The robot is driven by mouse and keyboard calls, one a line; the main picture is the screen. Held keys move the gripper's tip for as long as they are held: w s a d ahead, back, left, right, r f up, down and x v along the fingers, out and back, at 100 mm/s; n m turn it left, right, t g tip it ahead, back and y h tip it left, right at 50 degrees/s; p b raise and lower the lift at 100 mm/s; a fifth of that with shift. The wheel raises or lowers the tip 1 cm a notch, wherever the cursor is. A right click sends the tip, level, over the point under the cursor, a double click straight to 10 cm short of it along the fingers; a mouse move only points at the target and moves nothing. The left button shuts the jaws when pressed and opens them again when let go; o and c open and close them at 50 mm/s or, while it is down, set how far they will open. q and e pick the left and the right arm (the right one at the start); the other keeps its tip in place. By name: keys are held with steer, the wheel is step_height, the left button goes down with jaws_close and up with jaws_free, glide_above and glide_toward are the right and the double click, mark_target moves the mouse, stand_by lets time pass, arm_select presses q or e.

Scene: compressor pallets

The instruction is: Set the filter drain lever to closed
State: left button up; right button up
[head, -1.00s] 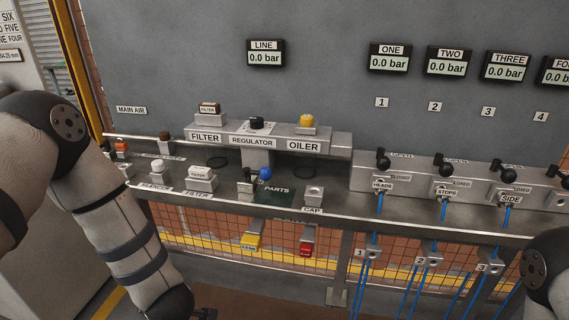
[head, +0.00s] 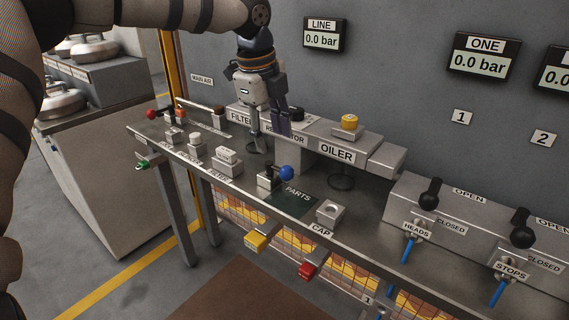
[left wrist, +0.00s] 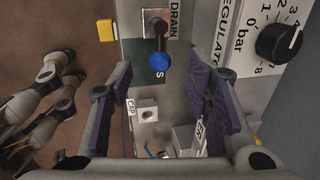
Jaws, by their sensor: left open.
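The drain lever is a short black arm (left wrist: 158,40) with a blue ball knob (head: 286,173) on a small metal block at the bench's front, beside the green PARTS patch. In the left wrist view the blue knob (left wrist: 161,63) points down the picture, and the plate beside the lever reads DRAIN. My left gripper (head: 270,143) hangs over the bench in front of the regulator, fingers pointing down, above and behind the lever. In the left wrist view my left gripper (left wrist: 150,78) is open and empty, with the knob between the finger lines and not touched. My right gripper is not in view.
The regulator and oiler housing (head: 337,153) stands close behind. A filter block (head: 227,162) and a cap block (head: 330,212) flank the lever. Valve handles (head: 430,193) stand at the right. Yellow (head: 257,240) and red (head: 310,268) pedal-like parts sit below the front edge.

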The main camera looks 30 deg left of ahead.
mark_target(278, 168)
arm_select(q)
steer(key=x, duration=0.8)
steer(key=shift+f+b, duration=0.4)
steer(key=shift+d, duration=0.1)
